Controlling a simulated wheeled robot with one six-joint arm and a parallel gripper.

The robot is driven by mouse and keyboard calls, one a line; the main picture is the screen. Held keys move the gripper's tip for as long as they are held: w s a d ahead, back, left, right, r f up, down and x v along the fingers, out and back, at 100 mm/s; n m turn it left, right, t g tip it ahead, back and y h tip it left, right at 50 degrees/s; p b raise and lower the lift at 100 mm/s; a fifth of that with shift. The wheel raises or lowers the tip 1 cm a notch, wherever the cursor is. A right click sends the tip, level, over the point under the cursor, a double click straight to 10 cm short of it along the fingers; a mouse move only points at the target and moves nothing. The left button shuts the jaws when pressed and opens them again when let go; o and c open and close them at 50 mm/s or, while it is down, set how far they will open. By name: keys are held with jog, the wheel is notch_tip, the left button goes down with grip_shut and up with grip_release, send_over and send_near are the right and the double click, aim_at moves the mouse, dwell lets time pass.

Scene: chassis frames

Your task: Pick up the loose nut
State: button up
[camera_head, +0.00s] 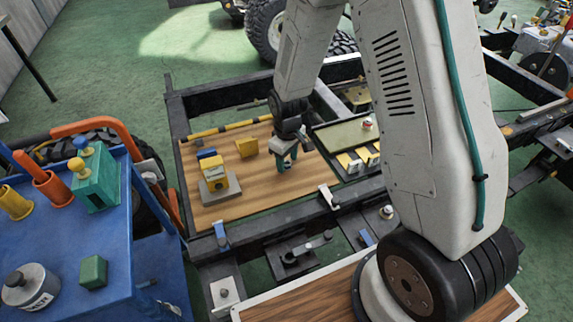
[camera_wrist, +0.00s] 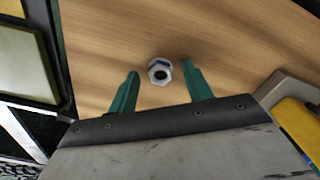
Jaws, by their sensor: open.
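The loose nut (camera_wrist: 160,71) is a small silver hex nut with a dark hole, lying on the wooden board (camera_wrist: 110,40) in the wrist view. My gripper (camera_wrist: 160,78) has two green fingers, which stand apart and empty. I cannot tell how far above the board the fingers are. In the head view my gripper (camera_head: 287,166) hangs over the right part of the wooden board (camera_head: 225,213). The nut cannot be made out there.
A green-topped tray (camera_head: 340,135) lies close on the right. A yellow bar (camera_head: 228,129) runs along the back. A blue cart (camera_head: 110,250) is at far left.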

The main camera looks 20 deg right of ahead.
jog(key=shift+f, duration=0.2)
jog(key=c, duration=1)
jog(key=shift+o, duration=0.2)
jog(key=shift+r, duration=0.15)
